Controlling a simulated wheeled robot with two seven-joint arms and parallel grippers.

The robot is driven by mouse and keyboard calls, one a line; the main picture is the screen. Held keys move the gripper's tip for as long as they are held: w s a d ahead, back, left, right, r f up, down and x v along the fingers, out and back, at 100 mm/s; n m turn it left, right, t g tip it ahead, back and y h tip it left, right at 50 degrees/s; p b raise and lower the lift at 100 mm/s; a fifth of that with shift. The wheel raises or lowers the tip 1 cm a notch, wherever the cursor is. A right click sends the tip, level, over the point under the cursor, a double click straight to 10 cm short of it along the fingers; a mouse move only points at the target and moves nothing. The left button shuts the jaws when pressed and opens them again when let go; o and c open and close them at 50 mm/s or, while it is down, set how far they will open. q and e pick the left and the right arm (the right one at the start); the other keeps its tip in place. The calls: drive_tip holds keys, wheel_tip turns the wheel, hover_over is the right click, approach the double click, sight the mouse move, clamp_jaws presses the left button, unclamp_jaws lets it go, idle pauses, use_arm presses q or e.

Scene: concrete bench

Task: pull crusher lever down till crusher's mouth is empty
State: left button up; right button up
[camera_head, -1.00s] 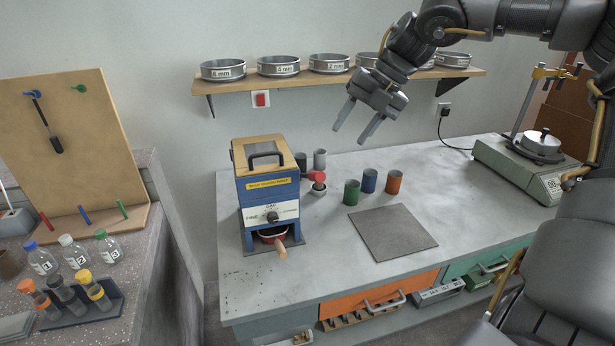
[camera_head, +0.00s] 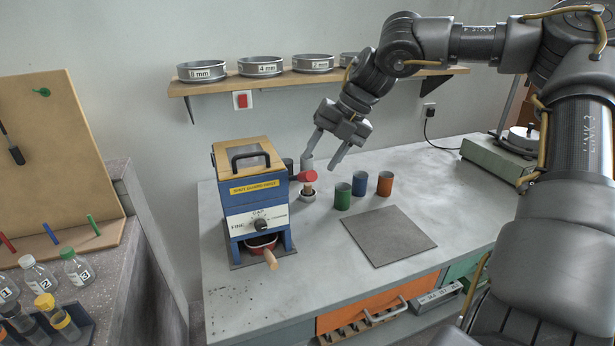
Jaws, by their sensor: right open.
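The crusher (camera_head: 256,205) is a blue and grey box with a wooden top and a black handle, at the left of the bench. A red pan with a wooden grip (camera_head: 270,259) sits in its lower opening. A red-headed piece (camera_head: 308,177) shows just right of the crusher, above a small pale cup; I cannot tell whether it is the crusher lever. The inside of the crusher's mouth is not visible. My right gripper (camera_head: 321,161) is open and empty, pointing down near the red head. I cannot tell whether it touches it. My left gripper is out of view.
Green (camera_head: 342,196), blue (camera_head: 360,183) and orange (camera_head: 385,183) cups stand right of the crusher, behind a flat grey plate (camera_head: 388,236). A shelf with sieves (camera_head: 261,67) hangs above. A scale (camera_head: 490,156) stands at the right. The bench's front right is clear.

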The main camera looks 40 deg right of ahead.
sight(308, 177)
drive_tip(key=x, duration=0.7)
drive_tip(key=shift+w+p, duration=0.1)
drive_tip(key=shift+p, duration=0.3)
clamp_jaws()
